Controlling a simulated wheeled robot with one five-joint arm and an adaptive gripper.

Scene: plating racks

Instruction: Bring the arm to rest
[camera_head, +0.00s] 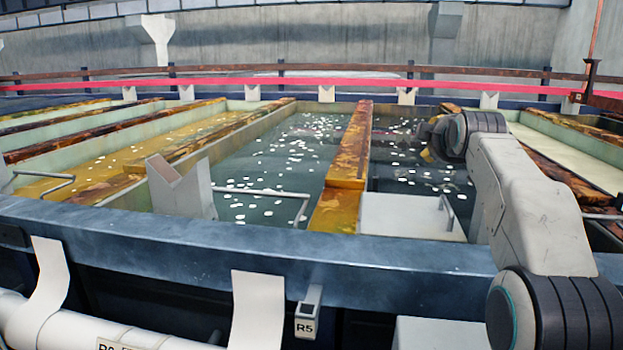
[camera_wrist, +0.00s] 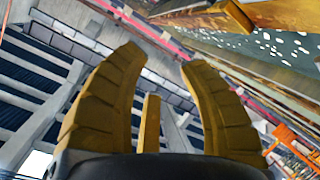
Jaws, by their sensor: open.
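My gripper (camera_wrist: 168,62) shows in the wrist view with its two yellow fingers spread apart and nothing between them. In the head view my arm rises at the right and reaches over the tank edge. My gripper (camera_head: 428,148) is small and dark there, partly hidden behind the wrist joint, above the dark water to the right of the yellow-brown beam. I cannot tell its exact height over the water. In the wrist view the picture is tilted, with walls and roof beams behind the fingers.
A blue-grey tank edge (camera_head: 250,240) runs across the front. A rusty yellow-brown beam (camera_head: 345,165) divides the dark water. A white V-notched support (camera_head: 180,190) and a pale block (camera_head: 410,215) stand behind the edge.

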